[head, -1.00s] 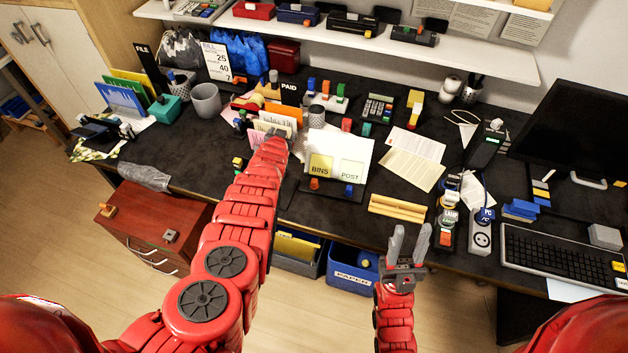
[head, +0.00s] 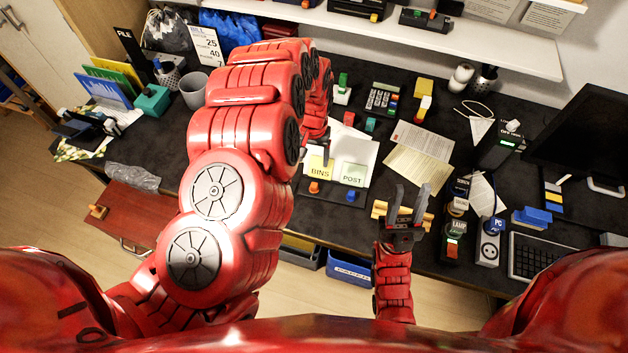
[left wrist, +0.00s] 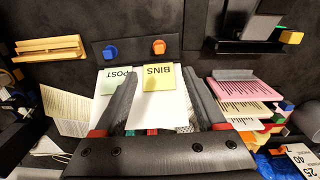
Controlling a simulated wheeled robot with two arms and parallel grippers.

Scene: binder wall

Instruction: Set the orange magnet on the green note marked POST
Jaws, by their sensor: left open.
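The orange magnet (head: 314,187) sits on the dark strip in front of the white board, below the yellow BINS note (head: 320,168). It also shows in the left wrist view (left wrist: 158,47). The green note marked POST (head: 354,174) is on the board beside BINS; in the left wrist view (left wrist: 117,80) it is upside down and partly behind a finger. My left gripper (left wrist: 160,75) is open and empty, its fingers over the board, apart from the orange magnet. In the head view my arm mostly hides it. My right gripper (head: 407,200) is open and empty near the desk's front edge.
A blue magnet (head: 350,196) sits on the strip below POST. Paper sheets (head: 418,160) lie right of the board. A letter rack (left wrist: 245,95) with pink and cream papers stands beside the board.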

